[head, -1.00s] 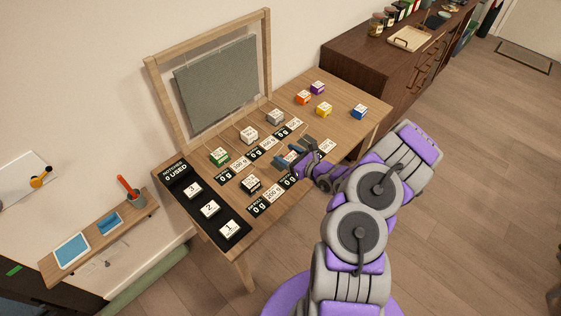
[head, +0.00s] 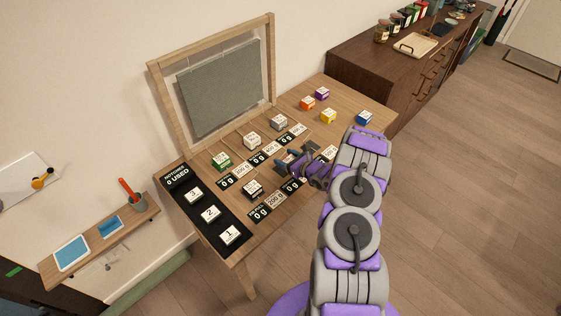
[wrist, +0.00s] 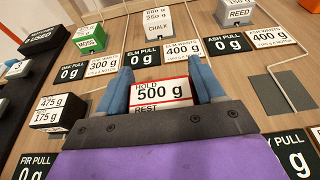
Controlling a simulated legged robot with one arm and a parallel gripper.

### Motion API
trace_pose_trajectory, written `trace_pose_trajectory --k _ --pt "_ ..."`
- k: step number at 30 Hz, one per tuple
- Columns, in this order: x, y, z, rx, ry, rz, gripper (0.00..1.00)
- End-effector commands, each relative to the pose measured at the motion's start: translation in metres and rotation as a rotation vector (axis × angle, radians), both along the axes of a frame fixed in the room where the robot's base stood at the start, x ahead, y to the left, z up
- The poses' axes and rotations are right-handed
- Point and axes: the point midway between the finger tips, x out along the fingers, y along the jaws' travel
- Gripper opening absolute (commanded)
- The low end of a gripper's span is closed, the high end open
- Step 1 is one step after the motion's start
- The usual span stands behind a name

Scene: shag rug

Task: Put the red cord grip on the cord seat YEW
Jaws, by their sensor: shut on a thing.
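My gripper (wrist: 165,88) is shut on a red-edged block, the red cord grip (wrist: 162,90), in the wrist view. Its white label reads HOLD 500 g, with REST below partly cut off. In the head view my gripper (head: 291,164) is low over the middle of the table, and I cannot make out the red grip there. I cannot read YEW on any label, so I cannot tell which seat it is. Grey patches (wrist: 289,88) lie on the table at right in the wrist view. I cannot tell whether the held grip touches the table.
Green MOSS (wrist: 88,38), CHALK (wrist: 157,22) and REED (wrist: 235,12) blocks stand behind the row of gram labels. A black block (wrist: 60,112) is at left. Orange, purple, yellow and blue blocks (head: 364,118) stand at the table's far right. A black strip (head: 206,208) holds numbered tiles.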

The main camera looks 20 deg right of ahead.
Motion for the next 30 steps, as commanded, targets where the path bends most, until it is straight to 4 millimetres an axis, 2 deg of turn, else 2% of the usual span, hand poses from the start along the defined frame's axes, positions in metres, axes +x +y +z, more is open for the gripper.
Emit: trace_pose_trajectory --k 3,11,18,25,26,30 --pt "0.016 0.007 -0.003 -0.002 0.000 0.004 0.28" --pt "0.033 0.011 -0.003 -0.003 -0.001 0.002 0.28" --pt "0.032 0.009 -0.037 0.003 0.001 0.000 0.28" --pt "0.032 0.010 -0.038 0.002 0.001 0.000 0.28" --pt "0.032 0.010 -0.038 0.001 0.000 0.001 0.70" --pt "0.032 0.011 -0.038 0.000 0.000 0.001 0.83"
